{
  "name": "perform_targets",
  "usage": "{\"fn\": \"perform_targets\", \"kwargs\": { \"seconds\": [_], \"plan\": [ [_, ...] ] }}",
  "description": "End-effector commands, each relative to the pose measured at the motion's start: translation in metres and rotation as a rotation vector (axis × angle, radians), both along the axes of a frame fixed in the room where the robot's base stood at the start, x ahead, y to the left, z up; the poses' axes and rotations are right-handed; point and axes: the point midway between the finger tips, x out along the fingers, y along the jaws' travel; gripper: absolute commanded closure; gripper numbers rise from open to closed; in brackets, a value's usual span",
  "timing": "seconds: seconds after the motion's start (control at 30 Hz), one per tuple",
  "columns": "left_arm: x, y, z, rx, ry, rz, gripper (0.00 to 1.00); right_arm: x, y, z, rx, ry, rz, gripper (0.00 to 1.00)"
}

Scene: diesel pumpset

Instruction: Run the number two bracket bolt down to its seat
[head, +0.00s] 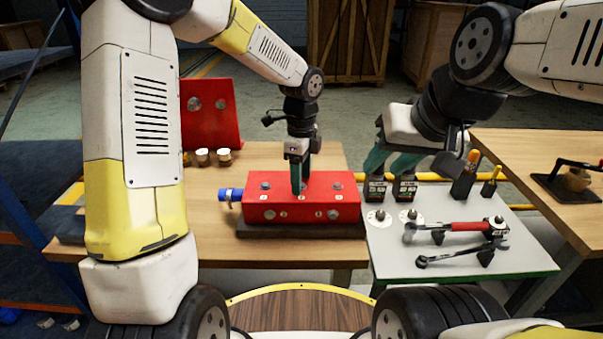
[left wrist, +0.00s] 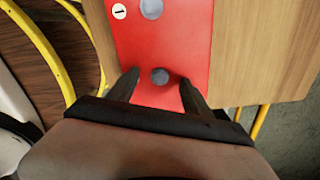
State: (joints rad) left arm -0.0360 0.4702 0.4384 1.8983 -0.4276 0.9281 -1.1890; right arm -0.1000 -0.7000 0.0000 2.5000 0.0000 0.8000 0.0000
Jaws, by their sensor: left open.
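The red bracket block (head: 345,199) sits on a dark base on the wooden table, with grey bolt heads on its top and front faces. My left gripper (head: 301,187) points down at the middle of its top. In the left wrist view its dark fingers (left wrist: 160,92) are apart, on either side of one grey bolt head (left wrist: 160,76). I cannot tell whether they touch it. Another bolt head (left wrist: 151,8) lies beyond, beside a label reading 1 (left wrist: 119,11). No number shows for the nearer bolt. My right gripper (head: 390,172) has its teal fingers apart above the tool tray (head: 380,250).
Two dark holders (head: 376,189) stand under the right fingers. The tray also bears a red-handled tool (head: 465,226), a black wrench-like tool (head: 455,254) and two round discs (head: 409,215). A blue fitting (head: 230,195) sticks out left of the block. A red upright plate (head: 208,112) stands behind.

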Motion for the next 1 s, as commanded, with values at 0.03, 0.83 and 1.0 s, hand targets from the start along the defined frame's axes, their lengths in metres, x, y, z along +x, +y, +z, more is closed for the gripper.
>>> {"fn": "perform_targets", "kwargs": {
  "seconds": [0.03,0.83,1.0],
  "plan": [
    [0.000,0.000,0.000,0.000,0.000,0.000,0.42,0.000,0.000,0.000,0.000,0.000,0.000,0.64],
    [0.001,0.000,0.059,-0.001,-0.003,0.002,0.42,0.000,0.000,0.000,0.000,0.000,0.000,0.64],
    [0.000,0.000,0.069,0.000,0.000,0.002,0.42,0.000,0.000,0.000,0.000,0.000,0.000,0.64]
  ]
}}
